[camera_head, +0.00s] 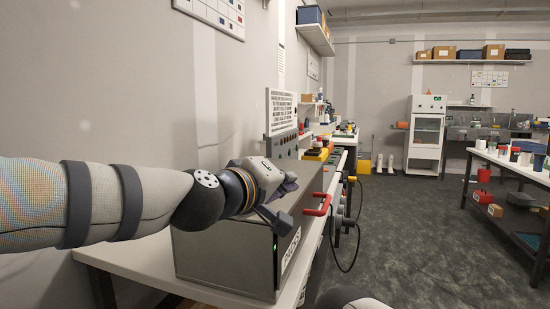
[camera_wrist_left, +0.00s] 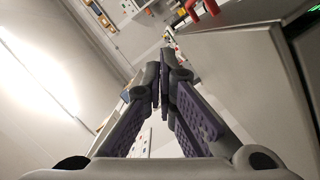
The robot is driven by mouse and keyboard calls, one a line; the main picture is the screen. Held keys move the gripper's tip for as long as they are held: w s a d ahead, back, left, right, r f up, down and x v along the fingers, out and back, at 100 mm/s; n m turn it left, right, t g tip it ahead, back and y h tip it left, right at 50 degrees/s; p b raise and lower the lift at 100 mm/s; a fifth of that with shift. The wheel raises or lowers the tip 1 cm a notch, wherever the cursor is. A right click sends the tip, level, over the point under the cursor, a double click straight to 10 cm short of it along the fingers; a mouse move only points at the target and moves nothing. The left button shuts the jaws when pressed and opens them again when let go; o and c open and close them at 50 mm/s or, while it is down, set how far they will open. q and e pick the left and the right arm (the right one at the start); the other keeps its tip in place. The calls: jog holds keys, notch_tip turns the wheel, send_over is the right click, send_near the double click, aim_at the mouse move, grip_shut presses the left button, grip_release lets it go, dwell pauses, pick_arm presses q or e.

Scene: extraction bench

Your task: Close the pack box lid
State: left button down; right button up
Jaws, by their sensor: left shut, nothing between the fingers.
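The pack box (camera_head: 225,262) is a large grey metal case on the white bench, with a white label and a small green light on its near side. A red handle (camera_head: 318,206) sticks out from its right side; it also shows at the top of the left wrist view (camera_wrist_left: 204,8). The box's top is partly hidden behind my left gripper, and I cannot tell how its lid stands. My left gripper (camera_head: 283,203) is shut and empty at the box's upper near part, left of the handle. In the left wrist view its fingers (camera_wrist_left: 163,82) are together. My right gripper is not in view.
A wall lies close on the left of the bench (camera_head: 135,262). A sign panel (camera_head: 281,110) stands behind the box, and dark cables (camera_head: 350,245) hang on its right. A black-framed table (camera_head: 515,170) stands at the right. The grey floor between is clear.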

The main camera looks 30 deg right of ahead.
pick_arm(q)
jog(key=shift+s+d+f+b, duration=0.15)
jog(key=shift+f, duration=0.75)
jog(key=shift+s+d+f+b, duration=0.1)
jog(key=shift+f+b, duration=0.05)
jog(key=shift+f, duration=0.75)
